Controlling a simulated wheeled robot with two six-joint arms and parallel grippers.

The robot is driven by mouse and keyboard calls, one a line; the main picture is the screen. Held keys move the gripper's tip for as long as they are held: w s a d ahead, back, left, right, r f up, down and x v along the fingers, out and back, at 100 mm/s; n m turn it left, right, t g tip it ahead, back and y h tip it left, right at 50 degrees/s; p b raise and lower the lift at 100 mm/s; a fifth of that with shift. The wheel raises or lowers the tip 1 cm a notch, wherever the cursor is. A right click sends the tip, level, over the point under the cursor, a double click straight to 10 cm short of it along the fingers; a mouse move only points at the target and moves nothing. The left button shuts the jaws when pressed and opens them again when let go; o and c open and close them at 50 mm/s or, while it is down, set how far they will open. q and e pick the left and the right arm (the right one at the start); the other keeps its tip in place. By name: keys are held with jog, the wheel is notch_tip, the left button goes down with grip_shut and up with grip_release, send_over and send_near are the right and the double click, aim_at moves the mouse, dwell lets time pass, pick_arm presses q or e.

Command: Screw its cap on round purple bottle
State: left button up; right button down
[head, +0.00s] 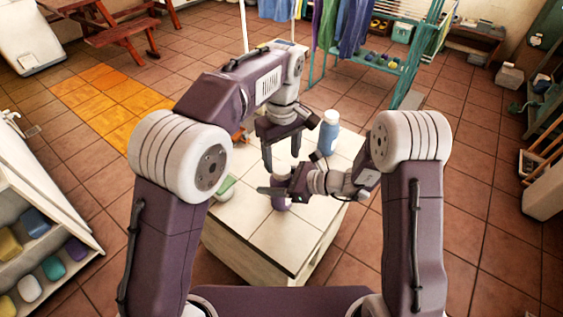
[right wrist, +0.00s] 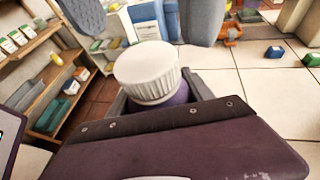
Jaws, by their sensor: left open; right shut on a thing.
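The round purple bottle (head: 281,203) stands upright near the middle of the white tiled table; most of it is hidden by my right gripper. In the right wrist view a strip of the purple bottle (right wrist: 178,98) shows under a white ribbed cap (right wrist: 147,74), which sits on its top; how tightly it is seated cannot be told. My right gripper (head: 277,189) is shut around the bottle. My left gripper (head: 281,160) points down above it, open. In the right wrist view the left gripper's fingers (right wrist: 146,20) are spread apart, above and beyond the cap.
A blue bottle with a pale cap (head: 329,134) stands on the table (head: 262,240) behind my right gripper. A green item (head: 224,186) lies at the table's left edge. The table's front part is clear. A shelf with colored blocks (head: 45,262) is at the left.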

pick_arm(q)
jog(key=shift+r, duration=0.45)
jog(key=shift+c, duration=0.3)
jog(key=shift+s+a+n, duration=0.15)
jog(key=shift+n, duration=0.65)
jog(key=n, duration=0.2)
jog(key=r+n, duration=0.1)
jog(key=n, duration=0.1)
jog(key=shift+s+r, duration=0.15)
jog(key=shift+r, duration=0.05)
jog(key=shift+r+n, duration=0.4)
jog(key=shift+n, duration=0.5)
jog(key=shift+r+n, duration=0.4)
jog(key=shift+n, duration=0.1)
jog(key=shift+w+r, duration=0.2)
jog(key=shift+w, duration=0.05)
